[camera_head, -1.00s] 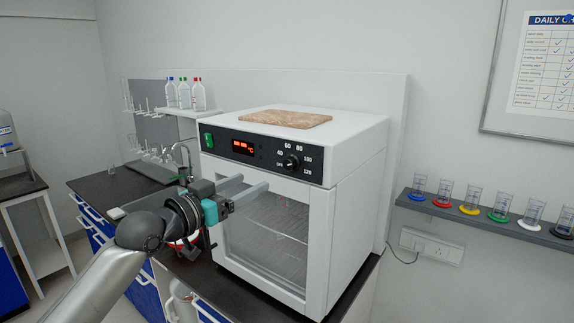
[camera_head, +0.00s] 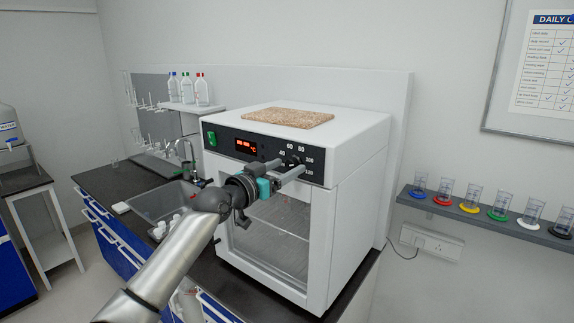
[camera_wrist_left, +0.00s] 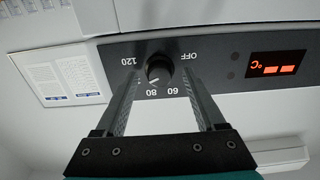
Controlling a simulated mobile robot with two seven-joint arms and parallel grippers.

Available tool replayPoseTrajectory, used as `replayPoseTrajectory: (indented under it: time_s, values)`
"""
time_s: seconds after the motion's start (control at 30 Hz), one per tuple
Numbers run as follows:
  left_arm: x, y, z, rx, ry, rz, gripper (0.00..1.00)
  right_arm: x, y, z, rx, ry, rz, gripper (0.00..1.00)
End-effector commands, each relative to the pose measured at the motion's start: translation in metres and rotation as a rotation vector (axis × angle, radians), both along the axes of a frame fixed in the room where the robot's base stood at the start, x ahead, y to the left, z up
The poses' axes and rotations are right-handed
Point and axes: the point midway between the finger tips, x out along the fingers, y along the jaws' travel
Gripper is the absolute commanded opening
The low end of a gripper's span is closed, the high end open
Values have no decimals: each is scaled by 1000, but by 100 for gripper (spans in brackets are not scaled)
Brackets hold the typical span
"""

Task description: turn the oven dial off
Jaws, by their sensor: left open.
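The white oven (camera_head: 345,200) has a black panel with a round black dial (camera_head: 293,161) marked OFF to 120. The dial also shows in the left wrist view (camera_wrist_left: 159,70), upside down, its pale mark pointing roughly toward 80. The red display (camera_wrist_left: 272,68) is lit. My left gripper (camera_head: 290,166) is open, its two fingers reaching to the panel on either side of the dial. In the left wrist view the fingers (camera_wrist_left: 158,80) flank the dial with gaps visible; contact cannot be told. My right gripper is not in view.
A green switch (camera_head: 211,139) is at the panel's left end. A brown board (camera_head: 288,118) lies on the oven. A sink (camera_head: 165,203) and bottles (camera_head: 187,90) are to the left. A wall shelf with several cups (camera_head: 485,218) is to the right.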

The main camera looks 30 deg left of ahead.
Motion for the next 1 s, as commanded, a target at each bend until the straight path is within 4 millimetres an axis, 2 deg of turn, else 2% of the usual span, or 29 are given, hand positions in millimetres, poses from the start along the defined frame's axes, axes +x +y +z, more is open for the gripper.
replayPoseTrajectory:
  time_s: [0.17,0.47,1.0]
  values:
    - [9,-1,0,-1,-1,0,72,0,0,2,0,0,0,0]
    - [10,-1,0,0,0,0,72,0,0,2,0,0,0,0]
    - [10,-1,0,0,0,0,12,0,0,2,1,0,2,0]
